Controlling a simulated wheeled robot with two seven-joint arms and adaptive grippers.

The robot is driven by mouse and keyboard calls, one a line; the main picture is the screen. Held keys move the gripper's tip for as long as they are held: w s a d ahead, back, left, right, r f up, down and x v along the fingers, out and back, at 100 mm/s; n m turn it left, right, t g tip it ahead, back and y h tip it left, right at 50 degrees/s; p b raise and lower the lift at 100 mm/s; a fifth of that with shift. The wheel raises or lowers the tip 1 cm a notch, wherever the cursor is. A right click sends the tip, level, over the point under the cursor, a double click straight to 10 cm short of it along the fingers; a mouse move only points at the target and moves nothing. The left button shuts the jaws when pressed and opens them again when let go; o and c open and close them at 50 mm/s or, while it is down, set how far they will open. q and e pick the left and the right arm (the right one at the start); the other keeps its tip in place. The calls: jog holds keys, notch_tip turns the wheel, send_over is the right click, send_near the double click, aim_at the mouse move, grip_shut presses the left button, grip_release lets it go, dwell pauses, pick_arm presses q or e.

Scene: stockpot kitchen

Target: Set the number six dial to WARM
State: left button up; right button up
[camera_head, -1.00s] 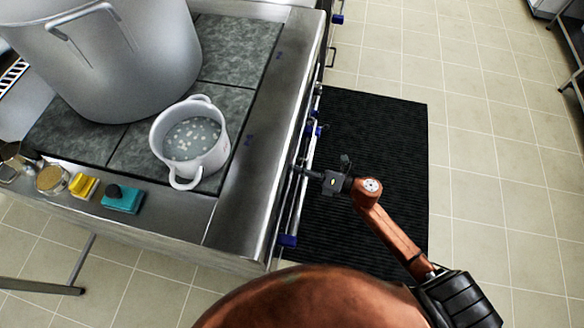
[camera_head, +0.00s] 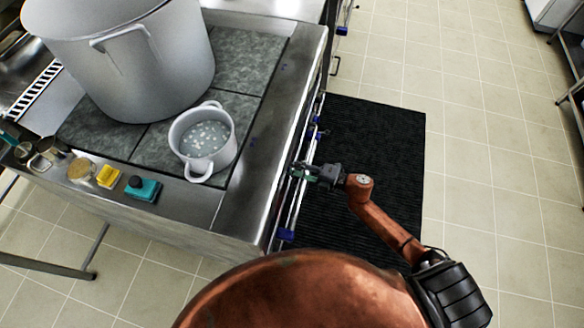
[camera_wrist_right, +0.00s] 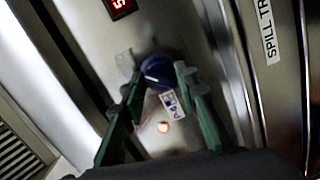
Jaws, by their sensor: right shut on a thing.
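A dark blue dial (camera_wrist_right: 158,72) on the steel front panel of the range shows in the right wrist view, between the two green fingers of my right gripper (camera_wrist_right: 158,80). The gripper is closed on it. A small white tag (camera_wrist_right: 172,106) sits just below the dial, its lettering hard to read. In the head view my right gripper (camera_head: 299,172) reaches the range front from the right, and the gripped dial is hidden there. The dial's pointer and setting cannot be read. My left gripper is not in view.
A red digit display (camera_wrist_right: 119,6) and a lit red lamp (camera_wrist_right: 163,127) are on the panel. A rail (camera_head: 292,205) runs along the range front. A small pot (camera_head: 203,143) and a large stockpot (camera_head: 140,60) stand on top. A black mat (camera_head: 375,150) covers the floor beside it.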

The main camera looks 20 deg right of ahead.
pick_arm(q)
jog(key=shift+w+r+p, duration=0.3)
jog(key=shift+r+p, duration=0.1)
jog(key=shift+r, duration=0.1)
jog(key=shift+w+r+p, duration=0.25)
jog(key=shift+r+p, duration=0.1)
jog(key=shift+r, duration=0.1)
pick_arm(e)
jog(key=shift+d+r+m, duration=0.1)
jog(key=shift+m, duration=0.8)
jog(key=o, duration=1.1)
jog(key=shift+o, duration=0.2)
jog(key=v, duration=1.2)
